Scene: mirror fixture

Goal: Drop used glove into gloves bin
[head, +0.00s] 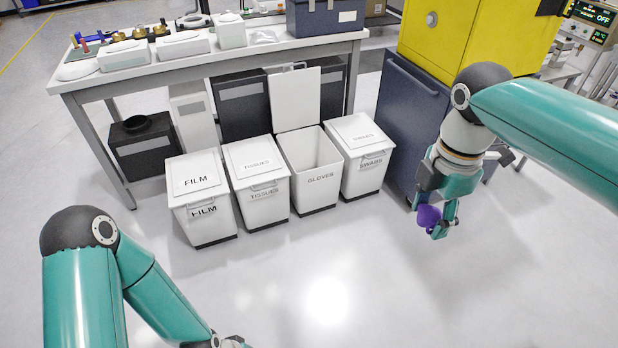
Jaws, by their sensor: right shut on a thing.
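The used glove (428,217) is a small purple bundle. My right gripper (441,219) is shut on it and holds it in the air to the right of the bins. The gloves bin (318,192) is a white bin labelled GLOVES, third from the left in the row. Its lid (295,98) stands raised behind it, and the bin's mouth is open. Its bottom is not clear to see. My left arm reaches to the bottom edge, where only a small part of the left gripper (230,342) shows; its fingers are not clear.
The film bin (204,213), tissues bin (260,195) and swabs bin (363,170) are closed. The swabs bin stands between the glove and the gloves bin. A workbench (200,62) stands behind, a blue cabinet (408,115) to the right. The front floor is clear.

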